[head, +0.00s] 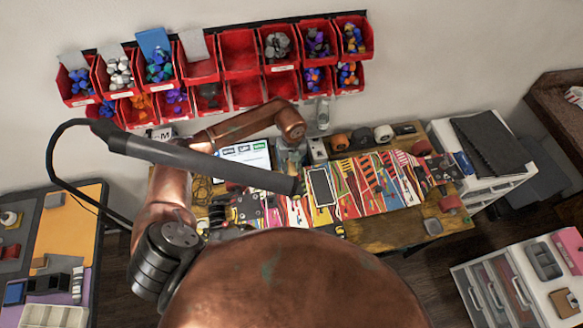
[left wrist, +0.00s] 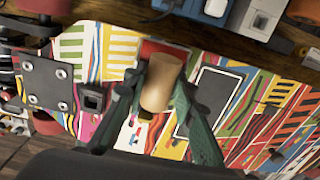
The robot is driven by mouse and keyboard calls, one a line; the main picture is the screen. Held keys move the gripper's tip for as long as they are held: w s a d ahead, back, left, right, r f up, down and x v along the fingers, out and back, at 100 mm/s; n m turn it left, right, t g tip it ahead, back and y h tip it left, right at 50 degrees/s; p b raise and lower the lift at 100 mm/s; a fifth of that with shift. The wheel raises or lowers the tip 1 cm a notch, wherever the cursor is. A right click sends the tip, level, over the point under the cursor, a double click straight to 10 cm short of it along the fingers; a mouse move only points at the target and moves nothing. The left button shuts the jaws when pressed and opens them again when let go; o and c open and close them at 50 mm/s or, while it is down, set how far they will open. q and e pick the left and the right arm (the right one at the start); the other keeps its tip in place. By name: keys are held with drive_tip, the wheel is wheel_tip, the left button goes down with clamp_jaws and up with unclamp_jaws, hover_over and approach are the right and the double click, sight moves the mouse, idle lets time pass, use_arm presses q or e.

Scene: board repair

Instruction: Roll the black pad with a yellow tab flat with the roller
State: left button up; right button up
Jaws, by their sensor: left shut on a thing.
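The black pad (head: 321,187) is a dark rectangle with a pale border on the colourful board (head: 375,205). It also shows in the left wrist view (left wrist: 212,92), lying on the board just right of my gripper. I cannot make out its yellow tab clearly. My left gripper (left wrist: 158,92) is shut on the roller (left wrist: 162,82), a tan wooden cylinder between its green fingers. The roller is over the board, beside the pad; I cannot tell whether it touches the board. My right gripper is not in view.
A long grey tube (head: 190,158) crosses in front of my left arm. Red bins (head: 240,50) line the wall. Small wheels or rolls (head: 362,137) stand behind the board. Drawer units (head: 515,285) are at right, and a side table (head: 70,225) is at left.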

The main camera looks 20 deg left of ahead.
use_arm(q)
drive_tip(key=shift+r+p, duration=0.85)
drive_tip(key=shift+r, duration=0.4)
drive_tip(key=shift+r+p, duration=1.35)
drive_tip(key=shift+r, duration=0.95)
drive_tip(key=shift+f, duration=0.1)
